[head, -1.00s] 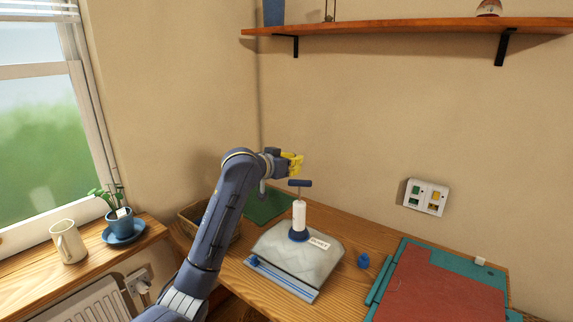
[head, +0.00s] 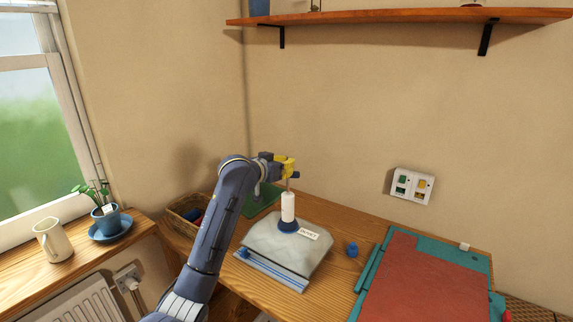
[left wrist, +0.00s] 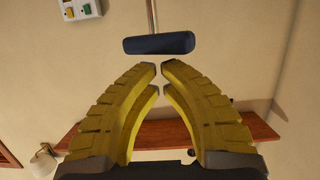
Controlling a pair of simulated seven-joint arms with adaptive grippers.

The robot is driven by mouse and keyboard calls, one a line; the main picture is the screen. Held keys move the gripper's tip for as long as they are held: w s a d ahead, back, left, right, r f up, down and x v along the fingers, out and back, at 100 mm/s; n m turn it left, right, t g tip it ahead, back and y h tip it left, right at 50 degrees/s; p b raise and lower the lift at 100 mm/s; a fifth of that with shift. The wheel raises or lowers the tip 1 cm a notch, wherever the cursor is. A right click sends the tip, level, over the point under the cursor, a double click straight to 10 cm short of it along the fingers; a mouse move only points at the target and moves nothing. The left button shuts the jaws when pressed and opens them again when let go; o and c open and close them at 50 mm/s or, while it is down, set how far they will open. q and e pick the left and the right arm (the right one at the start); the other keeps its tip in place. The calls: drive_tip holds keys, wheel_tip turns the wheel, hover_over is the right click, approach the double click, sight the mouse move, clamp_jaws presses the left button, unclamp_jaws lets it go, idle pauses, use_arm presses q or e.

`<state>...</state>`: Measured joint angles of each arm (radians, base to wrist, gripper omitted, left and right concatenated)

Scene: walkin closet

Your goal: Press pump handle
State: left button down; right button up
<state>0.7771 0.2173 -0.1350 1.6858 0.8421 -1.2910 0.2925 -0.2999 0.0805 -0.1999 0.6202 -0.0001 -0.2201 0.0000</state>
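The pump (head: 288,207) has a white cylinder on a blue foot and stands upright on a grey bag (head: 276,245) with a white label. Its dark blue T-handle (head: 296,175) sits up on a thin rod. My left gripper (head: 287,167) is just above the handle and partly covers it in the head view. In the left wrist view the handle (left wrist: 159,43) lies just beyond the yellow fingertips (left wrist: 161,68). These are brought together with nothing between them. Whether they touch the handle is hard to tell. My right gripper is not in view.
A blue knob-like piece (head: 352,249) lies right of the bag. A green-edged board with a red top (head: 425,280) covers the desk's right. A wicker basket (head: 186,216) stands behind my left arm. A wall shelf (head: 400,17) hangs above, with free room beneath.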

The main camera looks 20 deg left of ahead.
use_arm(q)
wheel_tip(320, 180, down, 7)
drive_tip(key=shift+r, duration=0.15)
idle(0.4)
drive_tip(key=shift+r, duration=0.5)
drive_tip(key=r, duration=0.3)
drive_tip(key=shift+s+a+r, duration=0.15)
drive_tip(key=shift+s+a, duration=0.05)
drive_tip(key=shift+s, duration=0.15)
drive_tip(key=v, duration=0.9)
drive_tip(key=shift+s, duration=0.15)
drive_tip(key=shift+d, duration=0.1)
